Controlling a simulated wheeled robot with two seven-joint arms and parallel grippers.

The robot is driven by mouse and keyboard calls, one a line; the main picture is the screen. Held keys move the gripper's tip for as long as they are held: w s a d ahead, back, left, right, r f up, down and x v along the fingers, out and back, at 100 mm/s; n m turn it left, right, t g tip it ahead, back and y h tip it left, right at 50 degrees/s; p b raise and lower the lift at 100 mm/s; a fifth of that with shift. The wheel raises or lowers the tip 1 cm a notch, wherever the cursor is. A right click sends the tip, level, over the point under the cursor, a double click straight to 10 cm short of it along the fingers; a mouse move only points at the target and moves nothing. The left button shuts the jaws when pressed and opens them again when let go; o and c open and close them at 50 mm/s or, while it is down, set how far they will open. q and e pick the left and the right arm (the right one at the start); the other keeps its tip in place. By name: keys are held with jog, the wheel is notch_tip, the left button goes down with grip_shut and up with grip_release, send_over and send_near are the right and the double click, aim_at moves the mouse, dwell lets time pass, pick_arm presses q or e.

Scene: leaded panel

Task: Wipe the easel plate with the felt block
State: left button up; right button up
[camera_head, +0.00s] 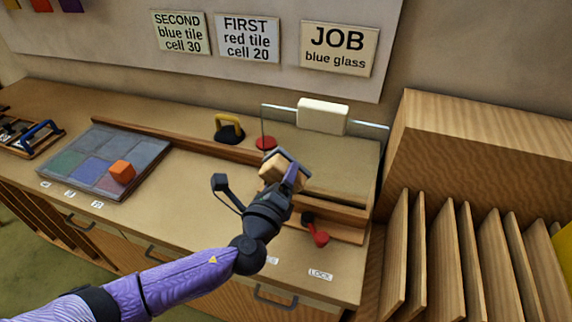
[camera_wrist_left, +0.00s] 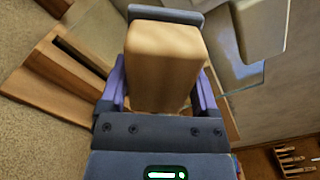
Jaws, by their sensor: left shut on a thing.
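My left gripper (camera_head: 279,184) reaches over the right part of the bench and is shut on the felt block (camera_head: 272,172). In the left wrist view the felt block (camera_wrist_left: 162,65) is a tan body with a dark grey layer at its far end, between the two fingers. The easel plate (camera_head: 362,128) looks like a clear upright glass sheet at the back right of the bench, with a pale cream block (camera_head: 322,116) at its upper edge. The felt block is in front of the plate; I cannot tell the gap. My right gripper is not in view.
A black base with a yellow handle (camera_head: 229,127) and a red disc (camera_head: 266,143) stand left of the plate. A red-knobbed lever (camera_head: 318,237) is near the LOCK label (camera_head: 320,274). Wooden dividers (camera_head: 467,250) stand at right.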

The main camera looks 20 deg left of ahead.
pick_arm(q)
jog(key=shift+s, duration=1.35)
jog(key=s+p, duration=0.1)
jog(key=s, duration=0.2)
jog(key=shift+a, duration=0.1)
jog(key=w+b, duration=0.1)
jog(key=w+f+b, duration=0.1)
jog(key=w, duration=0.3)
jog(key=shift+w+f+b, duration=0.2)
jog(key=shift+f+b, duration=0.15)
jog(key=shift+b, duration=0.05)
jog(key=shift+w, duration=0.75)
jog(key=shift+w+b, duration=0.6)
jog(key=shift+w, duration=0.4)
jog(key=shift+d, duration=0.2)
